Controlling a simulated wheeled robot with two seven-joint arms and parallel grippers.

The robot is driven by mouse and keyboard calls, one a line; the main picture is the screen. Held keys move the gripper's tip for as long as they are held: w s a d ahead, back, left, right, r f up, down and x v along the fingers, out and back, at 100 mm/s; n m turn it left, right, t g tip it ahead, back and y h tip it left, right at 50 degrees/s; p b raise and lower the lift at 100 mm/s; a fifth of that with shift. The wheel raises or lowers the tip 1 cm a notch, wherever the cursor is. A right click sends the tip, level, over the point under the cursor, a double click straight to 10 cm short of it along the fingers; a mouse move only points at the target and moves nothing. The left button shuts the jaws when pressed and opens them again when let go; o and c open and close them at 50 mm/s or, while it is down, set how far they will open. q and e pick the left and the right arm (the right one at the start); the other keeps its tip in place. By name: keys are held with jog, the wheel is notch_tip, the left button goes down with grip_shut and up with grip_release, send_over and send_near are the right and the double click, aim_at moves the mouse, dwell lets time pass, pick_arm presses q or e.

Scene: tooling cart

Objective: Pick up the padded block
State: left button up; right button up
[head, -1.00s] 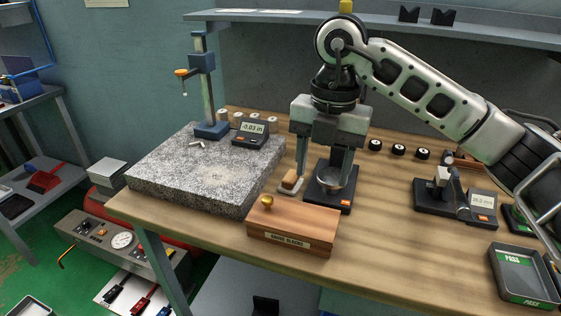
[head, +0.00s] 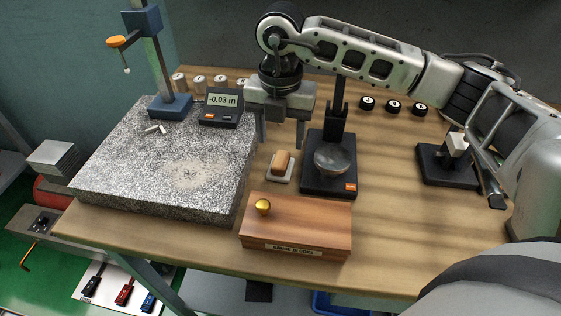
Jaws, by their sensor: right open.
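A small tan-brown block (head: 281,160), which I take for the padded block, lies on a pale square pad (head: 279,175) on the wooden bench top. It sits between the granite plate and the black stand. My right gripper (head: 281,147) points down with its two fingers apart and nothing between them. The fingertips appear just above or behind the block in the picture, one to each side of it. The exact height over the block is hard to tell. My left gripper is out of view.
A black stand (head: 345,183) with a round metal dish is close right of the block. A wooden box (head: 297,227) with a brass knob stands in front. The speckled granite plate (head: 120,175) is at left, with a digital readout (head: 220,107).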

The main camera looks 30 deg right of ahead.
aim_at(282, 154)
jog(key=shift+d+f+p, duration=0.2)
jog(key=shift+f+p, duration=0.45)
jog(key=shift+f, duration=2.45)
jog(key=c, duration=0.8)
